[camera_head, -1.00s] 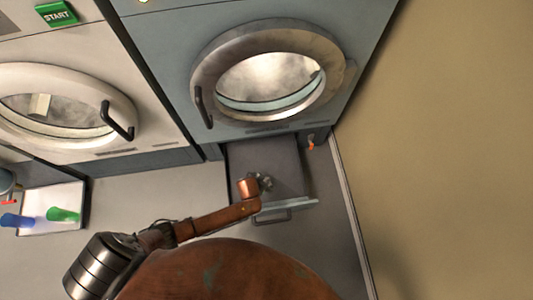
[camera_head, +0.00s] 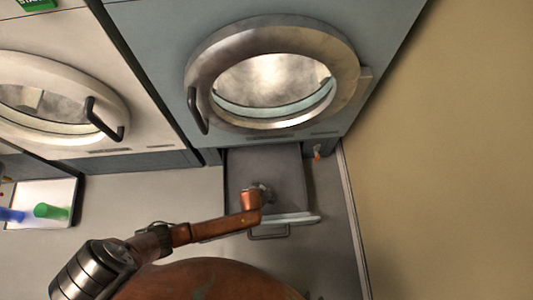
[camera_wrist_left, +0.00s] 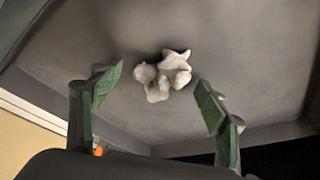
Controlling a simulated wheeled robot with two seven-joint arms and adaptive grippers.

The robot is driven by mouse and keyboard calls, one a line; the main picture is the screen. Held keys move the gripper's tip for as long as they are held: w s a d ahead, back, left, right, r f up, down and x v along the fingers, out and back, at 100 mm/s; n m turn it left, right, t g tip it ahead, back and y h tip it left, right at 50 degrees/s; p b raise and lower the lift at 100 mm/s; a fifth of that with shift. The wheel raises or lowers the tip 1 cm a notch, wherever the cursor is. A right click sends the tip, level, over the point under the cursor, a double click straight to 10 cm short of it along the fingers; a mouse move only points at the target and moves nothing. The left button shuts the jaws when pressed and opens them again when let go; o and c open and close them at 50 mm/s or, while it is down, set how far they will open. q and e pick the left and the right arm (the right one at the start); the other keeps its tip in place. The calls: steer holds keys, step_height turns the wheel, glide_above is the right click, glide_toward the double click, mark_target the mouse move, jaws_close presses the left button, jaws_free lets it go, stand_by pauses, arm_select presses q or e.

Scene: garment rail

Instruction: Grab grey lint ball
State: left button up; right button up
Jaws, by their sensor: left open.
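The grey lint ball (camera_wrist_left: 164,75) is a pale, lumpy clump on the grey floor of the open drawer, seen in the left wrist view. It lies beyond and between the fingertips of my left gripper (camera_wrist_left: 152,88), which is open with green-padded fingers and touches nothing that I can see. In the head view my left gripper (camera_head: 262,192) is over the open drawer (camera_head: 285,168) below the grey-blue dryer, and the lint ball is hidden or cannot be told from the gripper there. My right gripper is not in view.
The drawer's front panel with handle (camera_head: 285,219) stands at its near end. The dryer's round door (camera_head: 350,75) is shut above. A tan wall (camera_head: 450,150) is close on the right. A white tray (camera_head: 62,188) with a green cup (camera_head: 50,211) and blue cup (camera_head: 12,215) lies left.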

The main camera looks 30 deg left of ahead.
arm_select(q)
steer(key=shift+w+f, duration=0.1)
steer(key=c, duration=1)
